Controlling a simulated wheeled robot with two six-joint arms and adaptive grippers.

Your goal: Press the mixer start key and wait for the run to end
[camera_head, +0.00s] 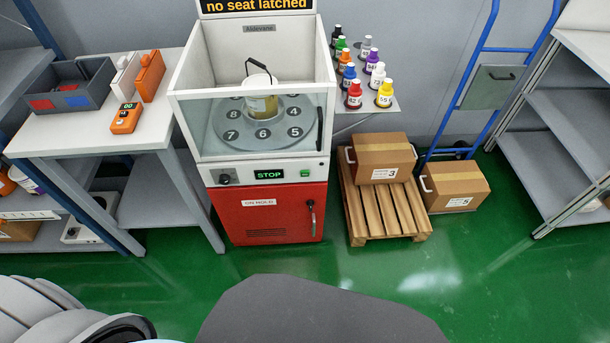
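The mixer (265,225) stands at the back centre, with a red cabinet below and a white hood with a clear front window above. Its panel carries a small display (269,174) reading "STOP", a green key (305,172) on the right and a dark knob (224,179) on the left. The sign (256,5) on top reads "no seat latched". Inside, a can (263,105) with a raised handle stands on a turntable (231,117) with numbered seats. An "ON HOLD" label (258,202) is on the cabinet door. Neither gripper is in view.
A white table (150,130) left of the mixer holds a grey bin (88,97) and orange devices (125,117). Right are a shelf of numbered bottles (383,93), a pallet (390,215) with a box (383,155), and a blue hand truck (470,85). Green floor in front is clear.

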